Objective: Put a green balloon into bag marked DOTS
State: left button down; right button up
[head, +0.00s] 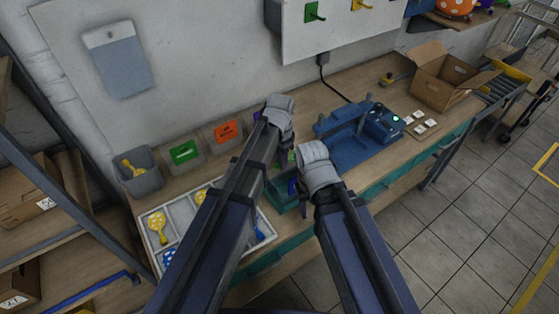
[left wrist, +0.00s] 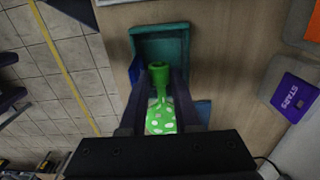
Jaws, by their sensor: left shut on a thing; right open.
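A green balloon with white dots (left wrist: 160,117) is between the fingers of my left gripper (left wrist: 158,100) in the left wrist view. That gripper is shut on it, above a teal tray (left wrist: 170,32). In the head view my left gripper (head: 284,152) is mostly hidden by its own arm, and the teal tray (head: 283,201) is partly covered. My right gripper (head: 299,192) is open near the tray, its fingers mostly hidden. I cannot read a DOTS mark on either.
A purple bag marked STARS (left wrist: 294,96) stands right of the tray in the left wrist view. A divided tray (head: 155,242) holds yellow and blue balloons. A grey bin (head: 135,178) holds a yellow one. A blue printing machine (head: 345,148) and cardboard box (head: 442,90) stand to the right.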

aim_at(280, 182)
pick_arm(q)
jog(key=shift+f+b, duration=5.2)
jog(key=shift+f, duration=0.15)
jog(key=c, duration=0.5)
grip_release()
jog(key=shift+c, duration=0.2)
jog(key=shift+r, duration=0.1)
notch_tip(280, 182, up, 13)
jog(key=p, duration=1.3)
